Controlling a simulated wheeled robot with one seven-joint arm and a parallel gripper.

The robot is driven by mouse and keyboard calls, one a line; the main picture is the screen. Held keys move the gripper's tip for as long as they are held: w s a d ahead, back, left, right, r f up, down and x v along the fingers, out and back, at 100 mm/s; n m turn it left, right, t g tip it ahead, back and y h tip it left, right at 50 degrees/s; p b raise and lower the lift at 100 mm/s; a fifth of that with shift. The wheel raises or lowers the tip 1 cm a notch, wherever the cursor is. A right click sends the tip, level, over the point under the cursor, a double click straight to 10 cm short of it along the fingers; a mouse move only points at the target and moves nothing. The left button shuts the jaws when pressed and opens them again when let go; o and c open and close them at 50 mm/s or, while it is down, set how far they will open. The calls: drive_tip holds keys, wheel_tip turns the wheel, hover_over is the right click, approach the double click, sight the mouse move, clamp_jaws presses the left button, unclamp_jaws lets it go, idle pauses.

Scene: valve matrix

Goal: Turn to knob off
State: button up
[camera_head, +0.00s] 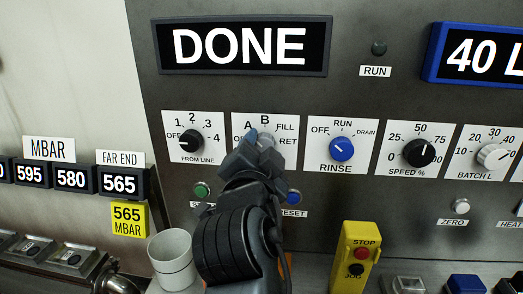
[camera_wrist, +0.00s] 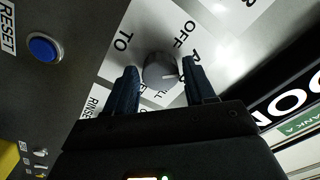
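The TO knob (camera_wrist: 158,67) is a round grey knob on a white plate (camera_head: 287,131) labelled OFF, A, B, FILL and RET. In the wrist view its white pointer mark faces the right finger, away from OFF, on the side of A and FILL; B is hidden there. In the head view my gripper (camera_head: 254,146) covers most of the knob and the TO label. In the wrist view my gripper (camera_wrist: 161,76) is open, one finger on each side of the knob. Narrow gaps seem to show beside it; contact deeper in cannot be told.
The FROM LINE knob (camera_head: 191,142) is left and the blue RINSE knob (camera_head: 341,149) right, both close. The green button (camera_head: 202,190) and blue RESET button (camera_head: 293,196) sit below. A yellow stop box (camera_head: 355,257) and a pale cup (camera_head: 172,259) stand lower.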

drive_tip(key=c, duration=0.7)
drive_tip(key=shift+c, duration=0.2)
drive_tip(key=shift+f+n, duration=0.1)
drive_tip(key=shift+n, duration=0.2)
drive_tip(key=n+b, duration=0.1)
drive_tip(key=n, duration=0.2)
drive_tip(key=shift+d+n, duration=0.1)
drive_tip(key=shift+n, duration=0.2)
drive_tip(key=n, duration=0.4)
drive_tip(key=shift+n, duration=0.3)
drive_tip(key=o, duration=1.1)
drive_tip(key=shift+c, duration=0.2)
